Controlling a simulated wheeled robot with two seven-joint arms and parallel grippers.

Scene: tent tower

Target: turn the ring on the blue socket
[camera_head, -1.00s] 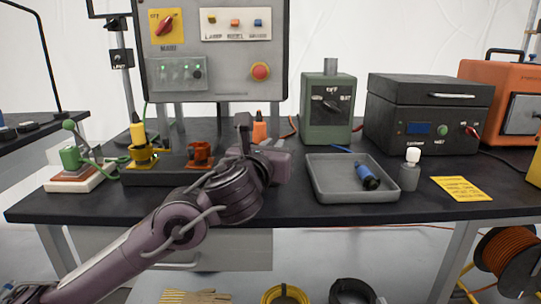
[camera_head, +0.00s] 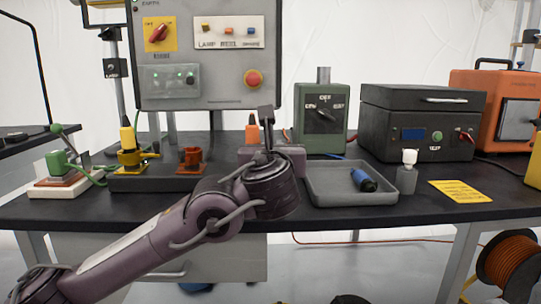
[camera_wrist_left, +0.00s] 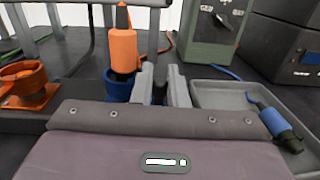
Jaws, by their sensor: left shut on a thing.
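The blue socket (camera_wrist_left: 118,87) stands on the dark base strip, with an orange plug (camera_wrist_left: 123,48) upright in it. In the head view the orange plug (camera_head: 252,134) shows just left of my fingers, and my wrist hides the socket. My left gripper (camera_wrist_left: 161,88) is just right of the socket, its two grey fingers close together on a small dark piece that seems to be the ring's lug. The fingers hide most of that piece. In the head view my left gripper (camera_head: 266,118) points away over the table. My right gripper is not in view.
To the left are an orange-red socket (camera_head: 191,160) and a yellow socket (camera_head: 132,160) with a yellow plug. A grey tray (camera_head: 325,198) with a blue connector (camera_head: 363,180) lies to the right. A green switch box (camera_head: 320,120) and control panel (camera_head: 208,90) stand behind.

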